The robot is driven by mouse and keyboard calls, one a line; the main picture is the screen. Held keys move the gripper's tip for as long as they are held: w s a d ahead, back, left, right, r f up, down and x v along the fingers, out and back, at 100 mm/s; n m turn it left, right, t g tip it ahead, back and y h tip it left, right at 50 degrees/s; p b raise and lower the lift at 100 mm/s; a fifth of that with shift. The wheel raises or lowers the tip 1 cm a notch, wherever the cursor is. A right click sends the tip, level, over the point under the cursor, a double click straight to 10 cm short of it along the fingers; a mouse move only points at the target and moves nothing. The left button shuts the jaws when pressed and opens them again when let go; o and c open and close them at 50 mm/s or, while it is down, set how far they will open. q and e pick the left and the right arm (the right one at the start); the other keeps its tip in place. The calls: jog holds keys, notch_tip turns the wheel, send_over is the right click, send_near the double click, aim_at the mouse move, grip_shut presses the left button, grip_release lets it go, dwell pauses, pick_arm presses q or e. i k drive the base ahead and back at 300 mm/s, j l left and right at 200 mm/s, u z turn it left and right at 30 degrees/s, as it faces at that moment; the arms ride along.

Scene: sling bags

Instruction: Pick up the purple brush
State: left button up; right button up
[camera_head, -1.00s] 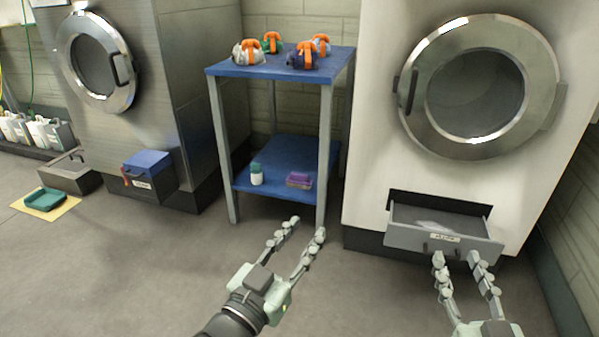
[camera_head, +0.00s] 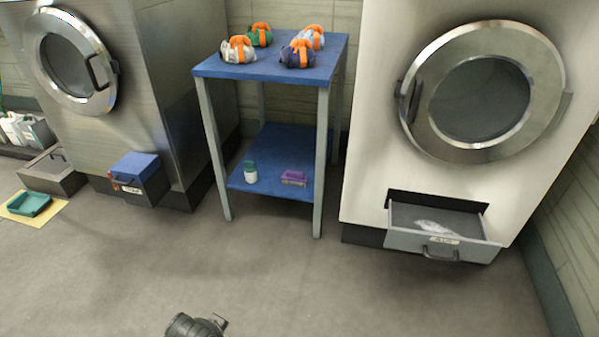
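The purple brush (camera_head: 293,177) lies on the blue lower shelf (camera_head: 275,145) of the small table, towards its front right. A white bottle with a green cap (camera_head: 250,172) stands to its left. Neither gripper shows in the head view. Only a dark part of one of my arms shows at the bottom edge, well in front of the table and apart from the brush.
Several bags with orange tops sit on the blue table top (camera_head: 225,66). Table legs (camera_head: 319,165) frame the lower shelf. An open drawer (camera_head: 440,243) juts out at the right. A blue-lidded box (camera_head: 136,178) stands at left. The floor in front is clear.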

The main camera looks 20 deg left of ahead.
aim_at(293, 177)
jog(key=i+j+z, duration=0.1)
jog(key=j, duration=0.25)
jog(key=i+j+z, duration=0.25)
jog(key=j, duration=0.45)
jog(key=i+j+z, duration=0.1)
jog(key=i+j, duration=0.15)
jog(key=j, duration=0.15)
jog(key=i+j+z, duration=0.1)
jog(key=j, duration=0.25)
jog(key=i+j+z, duration=0.15)
jog(key=j, duration=0.25)
jog(key=k, duration=0.05)
